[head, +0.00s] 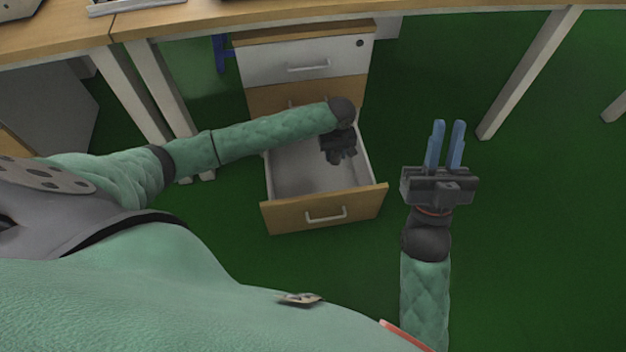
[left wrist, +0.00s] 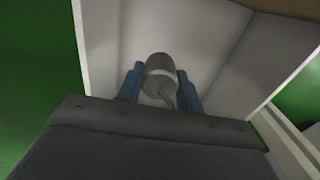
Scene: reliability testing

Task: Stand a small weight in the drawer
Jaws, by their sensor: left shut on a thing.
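The open drawer (head: 288,215) is pulled out from the low cabinet, with white inner walls and a wooden front. My left gripper (head: 342,158) points down into the drawer near its right side. In the left wrist view, its two blue fingers are shut on a small grey weight (left wrist: 159,68). The weight is cylindrical with a lighter band and a thin hook-like part. The drawer's white floor (left wrist: 190,30) lies behind the weight; I cannot tell whether they touch. In the head view the weight is hidden by the gripper. My right gripper (head: 446,145) is open and empty, right of the drawer.
The cabinet (head: 270,65) stands under a wooden desk (head: 190,18), with its upper drawers shut. White desk legs (head: 130,100) stand left of it and another leg (head: 530,70) stands at the right. The green floor (head: 540,220) is clear at the right.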

